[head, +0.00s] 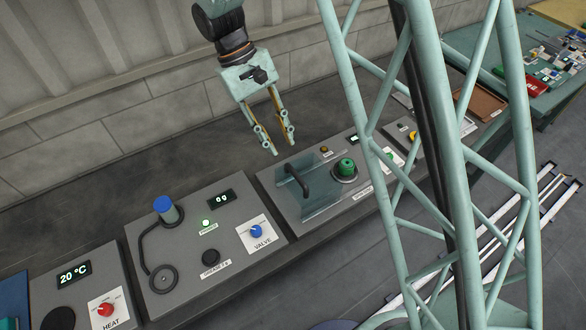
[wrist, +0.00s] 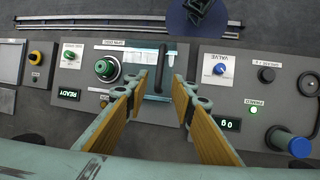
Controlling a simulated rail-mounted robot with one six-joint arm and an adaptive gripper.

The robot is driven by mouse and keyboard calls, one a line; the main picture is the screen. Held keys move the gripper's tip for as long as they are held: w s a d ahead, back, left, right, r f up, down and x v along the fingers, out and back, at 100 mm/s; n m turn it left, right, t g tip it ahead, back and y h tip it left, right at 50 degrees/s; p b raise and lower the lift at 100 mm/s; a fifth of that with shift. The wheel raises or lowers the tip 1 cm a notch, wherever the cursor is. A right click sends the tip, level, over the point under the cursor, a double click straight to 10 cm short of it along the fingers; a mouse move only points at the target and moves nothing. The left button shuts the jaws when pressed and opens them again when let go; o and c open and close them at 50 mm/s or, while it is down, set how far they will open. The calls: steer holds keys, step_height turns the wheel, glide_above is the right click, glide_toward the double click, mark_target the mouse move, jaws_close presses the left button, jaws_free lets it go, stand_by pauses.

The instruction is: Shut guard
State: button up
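The guard (head: 291,190) is a translucent plate with a dark bar handle (head: 297,181), at the left of a grey panel. The green button (head: 345,167) on that panel is uncovered, to the right of the guard. My gripper (head: 283,146) is open and empty, fingers pointing down, above and behind the guard. In the wrist view my gripper (wrist: 164,92) has its two fingers spread, with the dark handle (wrist: 161,70) showing in the gap between them. The green button (wrist: 107,68) lies to the left of the fingers there. I see no contact with the handle.
The panel left of the guard has a VALVE knob (head: 256,231) and a blue-topped post (head: 165,208). A HEAT panel (head: 88,295) stands further left. A pale green lattice column (head: 465,160) crosses the head view at right. Open space lies behind the panels.

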mark_target(295, 173)
steer(key=shift+x, duration=5.55)
jaws_close()
